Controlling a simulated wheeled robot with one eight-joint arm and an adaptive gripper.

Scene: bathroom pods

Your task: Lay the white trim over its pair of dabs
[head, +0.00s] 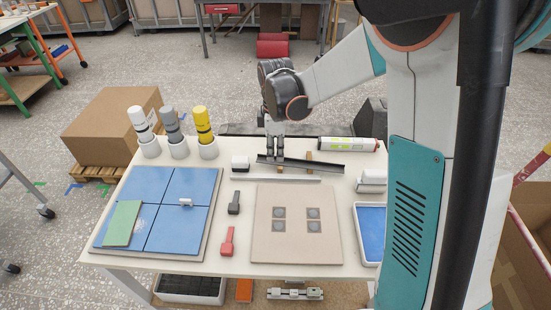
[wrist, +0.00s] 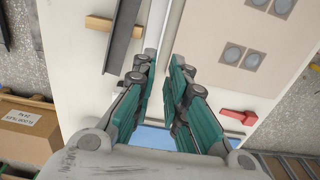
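The white trim (head: 275,178) is a long thin strip lying on the white table behind the beige board (head: 263,245). The board carries several grey squares with round grey dabs (head: 279,213), set in pairs. In the wrist view the dabs (wrist: 233,53) are at the upper right. My gripper (head: 274,157) points down by the trim, near the dark angled trim (head: 325,166). In the wrist view my gripper (wrist: 164,63) is open, with a gap between its fingers. The white trim (wrist: 173,28) runs towards that gap; whether it lies between the fingertips I cannot tell.
The dark trim lies across wooden blocks (head: 309,156). A cartridge (head: 347,144) lies at the back right. Blue tiles (head: 180,232) with a green piece (head: 122,224) are at left, with bottles (head: 204,125) behind. A black tool (head: 234,203) and a red tool (head: 228,241) lie beside the board.

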